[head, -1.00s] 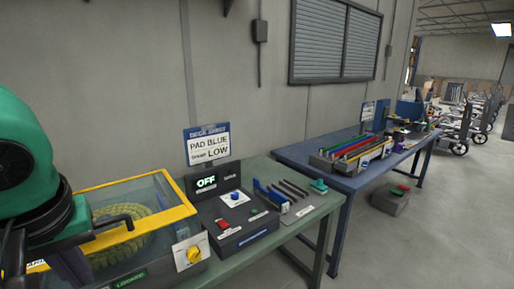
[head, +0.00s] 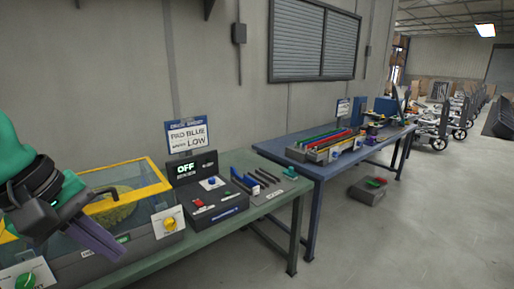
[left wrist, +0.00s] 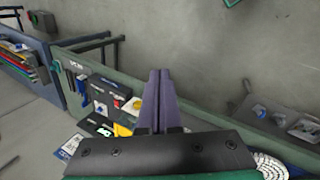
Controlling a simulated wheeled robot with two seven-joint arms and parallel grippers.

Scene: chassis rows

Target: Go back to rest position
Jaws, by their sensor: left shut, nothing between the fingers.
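My left gripper (head: 104,241) comes in from the left in the head view, on a green arm with a black wrist. Its purple fingers are shut together with nothing between them. It hangs over the front of the yellow-framed clear box on the green bench (head: 145,262). In the left wrist view the shut fingers (left wrist: 160,80) point away from the camera, with the bench and floor beyond. My right gripper is in neither view.
The yellow-framed box (head: 160,188) has a yellow knob on its front. Beside it sit a control box (head: 218,209) reading OFF and a sign (head: 188,138). A blue table (head: 330,166) stands farther back. A grey floor box (head: 367,192) lies near it.

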